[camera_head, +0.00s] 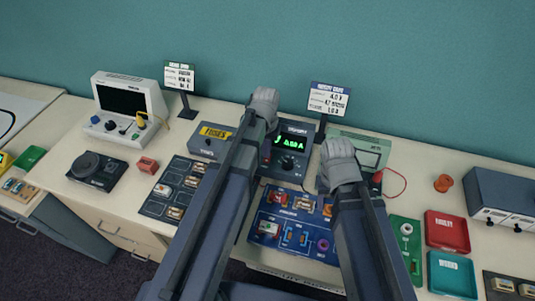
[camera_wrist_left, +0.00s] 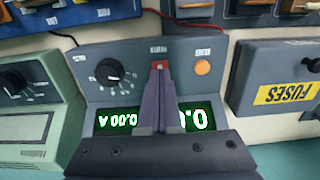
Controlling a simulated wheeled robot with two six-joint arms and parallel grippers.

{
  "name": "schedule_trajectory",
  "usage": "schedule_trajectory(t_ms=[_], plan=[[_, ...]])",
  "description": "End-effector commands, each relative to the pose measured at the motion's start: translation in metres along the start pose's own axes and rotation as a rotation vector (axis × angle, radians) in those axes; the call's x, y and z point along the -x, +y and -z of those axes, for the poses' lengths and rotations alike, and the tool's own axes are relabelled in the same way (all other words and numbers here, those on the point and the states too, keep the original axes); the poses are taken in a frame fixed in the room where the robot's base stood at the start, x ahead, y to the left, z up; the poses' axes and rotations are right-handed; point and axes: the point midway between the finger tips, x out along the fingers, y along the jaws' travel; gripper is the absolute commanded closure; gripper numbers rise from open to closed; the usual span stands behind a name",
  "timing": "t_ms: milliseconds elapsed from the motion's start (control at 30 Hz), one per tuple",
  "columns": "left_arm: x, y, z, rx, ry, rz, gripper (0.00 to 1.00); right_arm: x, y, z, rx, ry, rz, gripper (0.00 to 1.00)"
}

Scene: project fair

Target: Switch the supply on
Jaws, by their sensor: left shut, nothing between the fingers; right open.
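The supply (camera_head: 286,174) is a dark grey box at the middle back of the table. Its green display (camera_head: 290,143) is lit; in the left wrist view, upside down, it reads zeros, partly covered by my fingers. That view also shows a black knob (camera_wrist_left: 16,79), another knob (camera_wrist_left: 110,73), a small red switch (camera_wrist_left: 159,65) and an orange round part (camera_wrist_left: 203,67). My left gripper (camera_head: 264,103) is shut and empty over the supply; its fingertips (camera_wrist_left: 161,78) are at the red switch, contact unclear. My right gripper (camera_head: 338,160) is open, right of the supply, its fingers mostly hidden.
The grey fuses box (camera_head: 208,149) stands left of the supply. A pale green meter (camera_head: 372,146) stands to its right. A sign (camera_head: 329,100) rises behind. A blue component board (camera_head: 268,235) lies in front. Red (camera_head: 446,231) and teal (camera_head: 451,274) trays are at right.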

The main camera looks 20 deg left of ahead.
Motion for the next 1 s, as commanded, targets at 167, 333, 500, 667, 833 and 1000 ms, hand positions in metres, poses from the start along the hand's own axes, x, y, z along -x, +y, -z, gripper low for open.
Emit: schedule_trajectory(t_ms=[167,333,500,667,833,1000], plan=[[0.018,0.000,0.000,0.000,0.000,0.000,1.00,0.018,0.002,-0.001,0.001,0.000,0.000,0.51],[0.031,0.000,0.000,0.000,0.000,0.000,1.00,0.031,0.003,-0.002,0.001,0.000,0.000,0.51],[0.044,0.000,0.000,0.000,0.000,0.000,1.00,0.044,0.004,-0.003,0.002,0.000,0.000,0.51],[0.053,0.000,0.000,0.000,0.000,0.000,1.00,0.052,0.005,-0.003,0.002,0.000,0.000,0.51],[0.051,0.000,0.000,0.000,0.000,0.000,1.00,0.051,0.005,-0.003,0.002,0.000,0.000,0.51],[0.049,0.006,-0.006,-0.012,-0.002,0.003,1.00,0.049,0.005,-0.003,0.002,0.000,0.000,0.51]])
